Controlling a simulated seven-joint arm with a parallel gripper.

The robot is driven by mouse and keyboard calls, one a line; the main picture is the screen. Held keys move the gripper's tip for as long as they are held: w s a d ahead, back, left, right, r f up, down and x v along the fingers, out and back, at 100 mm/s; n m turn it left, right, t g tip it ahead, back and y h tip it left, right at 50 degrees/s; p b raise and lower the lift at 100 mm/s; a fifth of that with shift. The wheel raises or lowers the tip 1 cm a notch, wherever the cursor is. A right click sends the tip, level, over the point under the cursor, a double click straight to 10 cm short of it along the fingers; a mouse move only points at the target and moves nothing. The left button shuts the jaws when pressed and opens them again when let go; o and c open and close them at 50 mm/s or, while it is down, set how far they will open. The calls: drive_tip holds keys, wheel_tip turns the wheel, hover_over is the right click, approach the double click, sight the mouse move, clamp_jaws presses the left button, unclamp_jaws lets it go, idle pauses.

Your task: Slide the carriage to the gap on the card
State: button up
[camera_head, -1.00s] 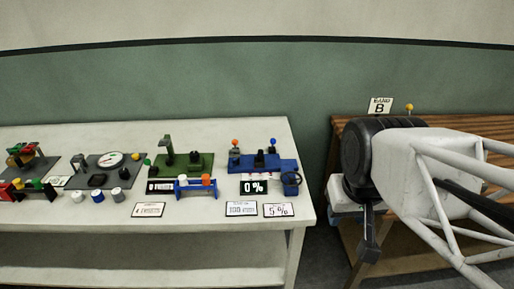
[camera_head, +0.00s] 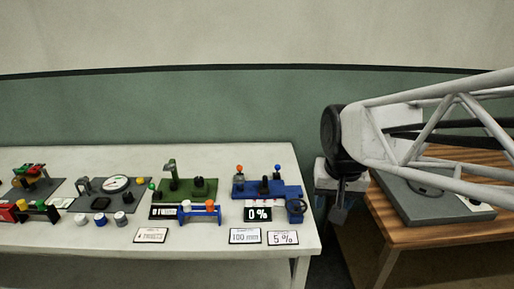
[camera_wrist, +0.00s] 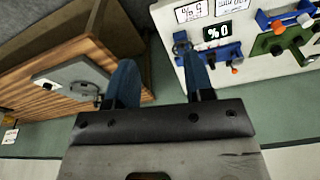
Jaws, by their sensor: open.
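A blue device (camera_head: 252,189) with a black carriage-like block (camera_head: 264,186) on top, an orange and a blue knob and a dark handwheel (camera_head: 296,207) sits at the right end of the white table. Before it are a black "0 %" display (camera_head: 257,214), a "100 mm" card (camera_head: 245,236) and a "5 %" card (camera_head: 283,238). In the wrist view, the blue device (camera_wrist: 205,52) shows upside down beyond the right finger. My gripper (camera_wrist: 160,82) is open and empty. In the head view, my gripper (camera_head: 340,208) hangs right of the white table, apart from the device.
A green device (camera_head: 190,188), a blue stand with white and orange knobs (camera_head: 200,214) and a gauge device (camera_head: 110,188) stand further left on the white table (camera_head: 60,238). A wooden table (camera_head: 400,238) with a grey plate (camera_head: 440,205) stands right, across a floor gap.

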drive_tip(key=w+a+f+m, duration=0.1)
drive_tip(key=w+a+m, duration=0.1)
drive_tip(key=w, duration=1)
drive_tip(key=m+g, duration=0.2)
drive_tip(key=m, duration=0.2)
hover_over(265, 177)
wheel_tip(265, 177, down, 17)
drive_tip(key=shift+s+f, duration=0.1)
drive_tip(key=shift+s, duration=0.05)
drive_tip(key=shift+f, duration=0.2)
drive_tip(key=shift+f, duration=0.15)
drive_tip(key=shift+f, duration=3.75)
clamp_jaws()
